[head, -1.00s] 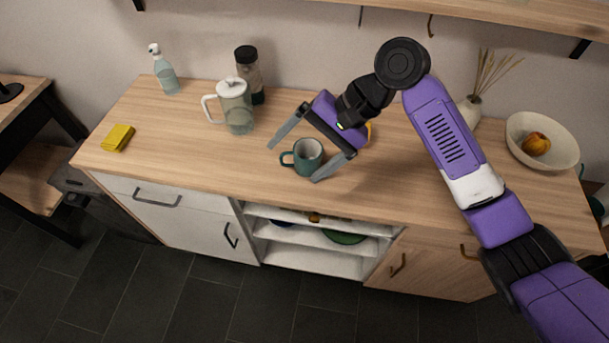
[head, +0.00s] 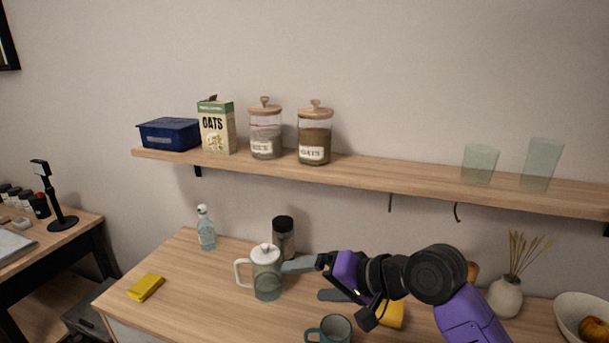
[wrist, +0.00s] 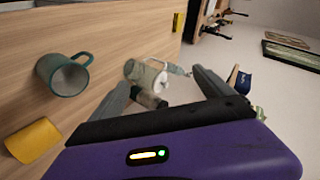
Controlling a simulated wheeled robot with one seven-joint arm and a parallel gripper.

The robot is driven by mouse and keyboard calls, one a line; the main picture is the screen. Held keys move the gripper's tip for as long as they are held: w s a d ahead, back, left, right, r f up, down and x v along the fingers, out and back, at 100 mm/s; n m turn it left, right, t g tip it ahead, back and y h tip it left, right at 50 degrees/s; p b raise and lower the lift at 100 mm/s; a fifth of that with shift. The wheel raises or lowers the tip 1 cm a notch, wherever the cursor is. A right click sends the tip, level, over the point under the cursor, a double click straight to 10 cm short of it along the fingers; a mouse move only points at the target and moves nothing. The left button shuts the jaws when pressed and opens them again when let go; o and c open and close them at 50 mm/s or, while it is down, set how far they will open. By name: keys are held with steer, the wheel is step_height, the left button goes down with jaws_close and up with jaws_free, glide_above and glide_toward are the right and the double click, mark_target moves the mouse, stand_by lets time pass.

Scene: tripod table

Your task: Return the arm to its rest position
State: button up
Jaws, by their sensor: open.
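My gripper (head: 302,280) is open and empty above the counter in the head view, its fingers pointing left towards the white-lidded glass pitcher (head: 267,275). In that view one fingertip overlaps the pitcher's edge; I cannot tell whether they touch. In the wrist view my gripper (wrist: 160,85) has its fingers spread wide with nothing held between them. My purple arm (head: 468,318) reaches in from the lower right. A teal mug (head: 336,330) stands on the counter below the gripper, and the mug also shows in the wrist view (wrist: 66,76), apart from the fingers.
A wooden shelf (head: 400,178) above holds a blue box (head: 169,134), an oats carton (head: 217,128), jars and glasses. A yellow item (head: 392,314) lies near my wrist. A vase (head: 505,297) and bowl (head: 570,308) stand right. The counter's left part is mostly free.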

steer(key=s+d+m+t+h, duration=0.4)
steer(key=s+d+t+h, duration=0.4)
steer(key=s+d+t, duration=0.4)
steer(key=s+d+f+n+g, duration=0.1)
steer(key=s+d+f+n, duration=0.1)
steer(key=s, duration=0.9)
steer(key=s+d+f+n+g+h, duration=0.1)
steer(key=s+d+f+n, duration=0.1)
steer(key=s, duration=0.9)
steer(key=s+d+f+n+g, duration=0.1)
steer(key=s+f, duration=0.3)
steer(key=s, duration=0.7)
steer(key=shift+s+d+f+n+g+h, duration=0.3)
steer(key=shift+s+d+f+n, duration=0.1)
steer(key=shift+d, duration=0.3)
steer(key=shift+o, duration=1)
